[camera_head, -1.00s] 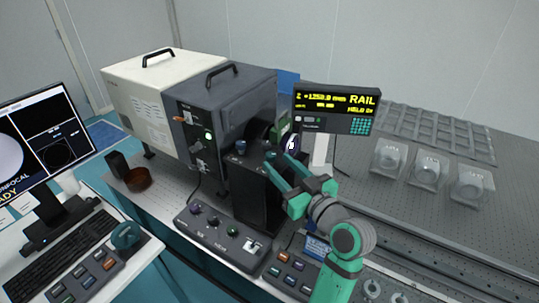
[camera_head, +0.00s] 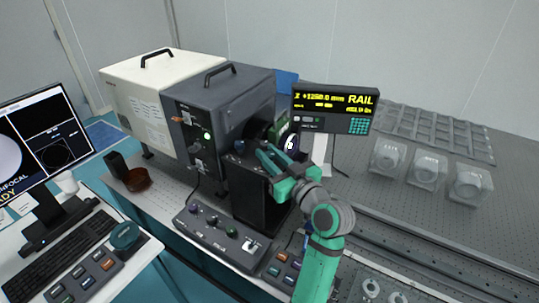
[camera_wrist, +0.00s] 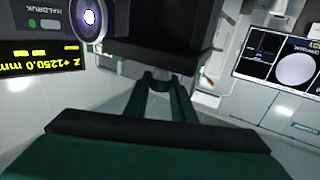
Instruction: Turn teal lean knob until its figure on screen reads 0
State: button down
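A black upright box (camera_head: 250,195) stands on the table, with a small dark blue knob (camera_head: 240,146) on top near its left edge. My gripper (camera_head: 261,152) is at the top right of this box, its fingers pointing left. In the wrist view the two fingers (camera_wrist: 166,78) reach the box's dark edge with a gap between them. I cannot make out a teal knob; anything at the fingertips is hidden or too small to tell. The screen (camera_head: 335,107) reads Z +1250.0 mm and RAIL; its smaller figures are unreadable.
A round lens (camera_head: 291,143) sits close behind my gripper, below the screen. A control box (camera_head: 222,235) with several knobs is in front of the black box. A white and grey instrument (camera_head: 185,100) stands to the left. Clear cases (camera_head: 428,168) stand at right.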

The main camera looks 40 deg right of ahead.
jog(key=c, duration=2.5)
grip_release()
jog(key=shift+w+d+n+y, duration=0.1)
jog(key=shift+n+y, duration=0.7)
jog(key=shift+y, duration=0.45)
jog(key=shift+d+n+y, duration=0.1)
jog(key=shift+n+y, duration=0.7)
jog(key=shift+y, duration=0.45)
jog(key=shift+c, duration=0.2)
jog(key=shift+w+a, duration=0.15)
jog(key=shift+a, duration=0.25)
jog(key=o, duration=1.1)
jog(key=shift+d, duration=0.15)
jog(key=shift+c, duration=0.2)
jog(key=shift+s+d, duration=0.15)
jog(key=shift+s, duration=0.15)
jog(key=v, duration=1)
jog(key=shift+s, duration=0.35)
jog(key=shift+w, duration=0.1)
